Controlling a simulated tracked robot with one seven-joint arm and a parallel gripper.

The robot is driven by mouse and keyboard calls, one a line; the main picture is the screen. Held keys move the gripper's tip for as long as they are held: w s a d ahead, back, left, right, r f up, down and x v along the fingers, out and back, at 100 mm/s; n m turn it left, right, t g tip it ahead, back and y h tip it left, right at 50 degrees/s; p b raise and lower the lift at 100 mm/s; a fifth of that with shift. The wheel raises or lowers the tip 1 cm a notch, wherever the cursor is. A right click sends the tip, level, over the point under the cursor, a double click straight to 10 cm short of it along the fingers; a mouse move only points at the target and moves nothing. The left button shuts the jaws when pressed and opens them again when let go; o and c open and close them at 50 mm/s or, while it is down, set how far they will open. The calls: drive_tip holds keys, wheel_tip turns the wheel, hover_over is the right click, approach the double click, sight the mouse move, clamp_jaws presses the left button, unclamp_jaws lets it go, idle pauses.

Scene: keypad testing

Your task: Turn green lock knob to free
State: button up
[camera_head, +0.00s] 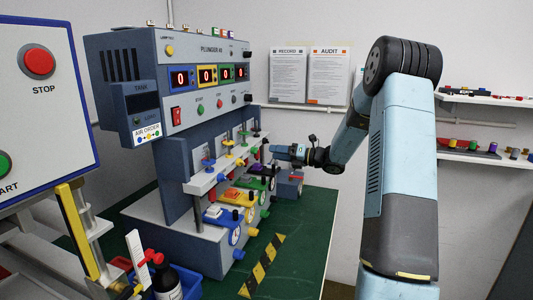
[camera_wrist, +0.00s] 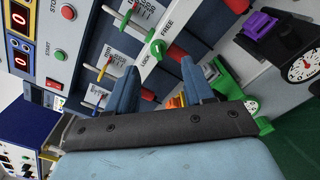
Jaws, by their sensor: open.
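The green lock knob (camera_wrist: 158,49) sits on a pale panel strip in the wrist view, between the printed words LOCK and FREE. I cannot tell which word it points at. The knob appears a little beyond the fingertips, and contact is not visible. In the head view my gripper (camera_head: 274,150) is at the right side of the machine's knob row.
The grey-blue machine (camera_head: 205,60) stands on a green table (camera_head: 300,220). Blue, orange and purple coloured units (camera_head: 215,214) line its lower step, below the ledge. A STOP panel (camera_head: 40,100) stands at left. The table's right side is largely clear.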

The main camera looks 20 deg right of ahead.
drive_tip(key=v, duration=0.7)
idle(0.3)
drive_tip(key=s+a+r+n+g+h, duration=0.3)
drive_tip(key=s+a+n+g, duration=0.1)
drive_tip(key=s+a+n, duration=0.45)
drive_tip(key=s+a+r+n+g+h, duration=0.2)
drive_tip(key=s+a+r+n+g, duration=0.15)
drive_tip(key=s+a+n, duration=0.55)
drive_tip(key=s+d+r+n+t+h, duration=0.1)
drive_tip(key=s+n+h, duration=0.3)
drive_tip(key=s+n, duration=0.4)
drive_tip(key=s+d+r+n+t+h, duration=0.1)
drive_tip(key=s+d+n+h, duration=0.2)
drive_tip(key=s+n, duration=0.6)
drive_tip(key=s+h, duration=0.2)
drive_tip(key=s, duration=0.4)
drive_tip(key=shift+d+h, duration=0.2)
drive_tip(key=shift+h, duration=0.1)
